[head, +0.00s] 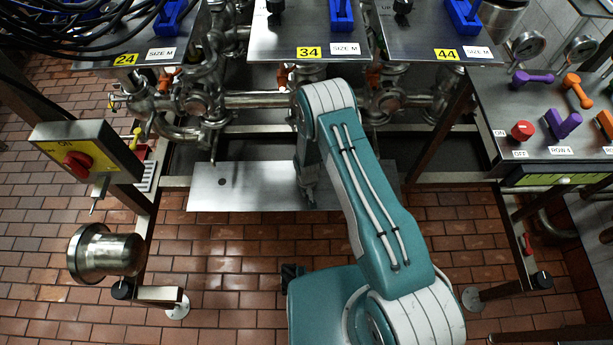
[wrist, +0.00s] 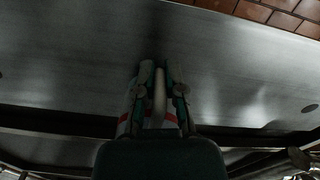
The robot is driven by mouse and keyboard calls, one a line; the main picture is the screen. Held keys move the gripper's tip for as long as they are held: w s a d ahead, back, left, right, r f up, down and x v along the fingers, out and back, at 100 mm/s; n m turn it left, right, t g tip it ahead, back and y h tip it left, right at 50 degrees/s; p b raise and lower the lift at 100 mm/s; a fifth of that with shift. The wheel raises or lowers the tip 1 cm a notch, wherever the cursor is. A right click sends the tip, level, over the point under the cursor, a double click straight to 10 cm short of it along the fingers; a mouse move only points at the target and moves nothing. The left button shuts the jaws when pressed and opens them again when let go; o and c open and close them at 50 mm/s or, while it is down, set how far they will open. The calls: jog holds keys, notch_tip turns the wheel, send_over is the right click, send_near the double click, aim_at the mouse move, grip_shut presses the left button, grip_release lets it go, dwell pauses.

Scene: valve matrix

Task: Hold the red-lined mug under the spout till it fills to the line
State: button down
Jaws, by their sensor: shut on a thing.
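In the wrist view my gripper (wrist: 159,82) is shut on a pale upright piece, which looks like the handle (wrist: 159,98) of the red-lined mug. Parts of a white body with a red band (wrist: 124,118) show beside and behind the fingers; most of the mug is hidden by the gripper. The mug's inside and any liquid level cannot be seen. A steel plate (wrist: 75,60) fills the background. In the head view my arm covers the mug and most of the gripper, above the steel plate (head: 235,192). I cannot make out which pipe end is the spout.
Steel pipework (head: 200,100) and panels numbered 24 (head: 126,60), 34 (head: 309,52) and 44 (head: 446,55) stand behind the plate. A yellow box with a red knob (head: 78,160) is at left, a control panel (head: 545,100) at right. Tiled floor (head: 215,270) lies in front.

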jog(key=s, duration=0.9)
jog(key=shift+a, duration=0.15)
dwell(0.4)
jog(key=shift+s+a+r, duration=0.1)
jog(key=shift+s+r, duration=0.4)
jog(key=shift+s, duration=0.35)
jog(key=shift+s+d+r, duration=0.1)
jog(key=shift+s+r, duration=0.4)
jog(key=shift+s, duration=0.3)
jog(key=shift+s+a+r, duration=0.1)
jog(key=shift+s+r, duration=0.4)
jog(key=shift+s, duration=0.35)
jog(key=shift+w+r, duration=0.1)
jog(key=shift+w, duration=0.05)
